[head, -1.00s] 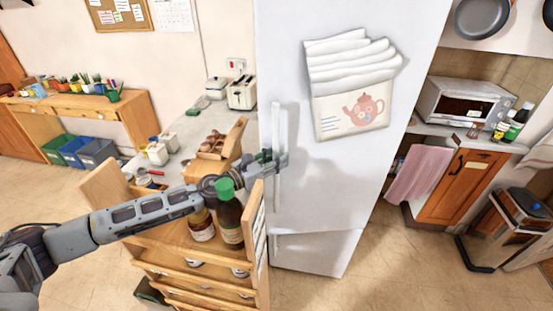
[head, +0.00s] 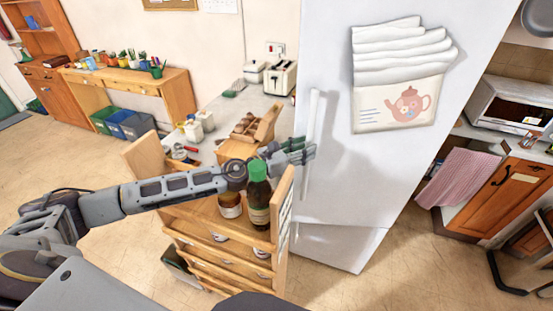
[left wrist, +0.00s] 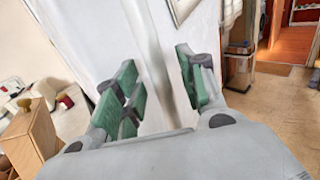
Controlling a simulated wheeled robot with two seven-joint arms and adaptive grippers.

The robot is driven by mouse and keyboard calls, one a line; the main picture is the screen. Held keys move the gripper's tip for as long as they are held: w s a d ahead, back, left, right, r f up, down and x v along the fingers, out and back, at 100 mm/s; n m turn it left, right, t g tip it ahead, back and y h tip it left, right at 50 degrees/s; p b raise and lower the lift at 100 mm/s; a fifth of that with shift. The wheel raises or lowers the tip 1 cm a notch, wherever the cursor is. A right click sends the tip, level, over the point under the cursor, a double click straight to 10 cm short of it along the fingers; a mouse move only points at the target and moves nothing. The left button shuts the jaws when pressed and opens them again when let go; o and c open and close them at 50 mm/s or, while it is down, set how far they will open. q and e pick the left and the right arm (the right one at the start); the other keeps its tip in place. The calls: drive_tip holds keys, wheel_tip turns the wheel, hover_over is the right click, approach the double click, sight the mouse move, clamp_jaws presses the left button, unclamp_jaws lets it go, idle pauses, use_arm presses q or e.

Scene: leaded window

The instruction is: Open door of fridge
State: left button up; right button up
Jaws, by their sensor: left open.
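The white fridge (head: 335,215) stands right of centre in the head view, and its door looks shut. A long pale vertical handle (head: 313,110) runs along the door's left edge. My left gripper (head: 308,152) is at the handle's middle height. In the left wrist view its green-padded fingers (left wrist: 160,88) are apart. The handle (left wrist: 150,50) shows between them, with space on both sides. Whether either finger touches it cannot be told. My right gripper is not in view.
A wooden shelf cart (head: 285,235) with a green-capped bottle (head: 258,200) stands just under my left forearm. A counter with a toaster (head: 283,77) lies behind. A cupboard with a pink towel (head: 457,178) is to the right. Floor is free in front of the fridge.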

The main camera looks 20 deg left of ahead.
use_arm(q)
drive_tip(key=shift+v, duration=2.65)
drive_tip(key=shift+s+a, duration=0.2)
drive_tip(key=shift+s, duration=0.05)
drive_tip(key=shift+s+a, duration=0.45)
drive_tip(key=shift+s, duration=0.1)
drive_tip(key=shift+s+a, duration=0.25)
drive_tip(key=shift+s, duration=0.25)
drive_tip(key=shift+a, duration=0.1)
drive_tip(key=shift+s+a, duration=0.25)
drive_tip(key=shift+s, duration=0.05)
drive_tip(key=shift+a, duration=0.1)
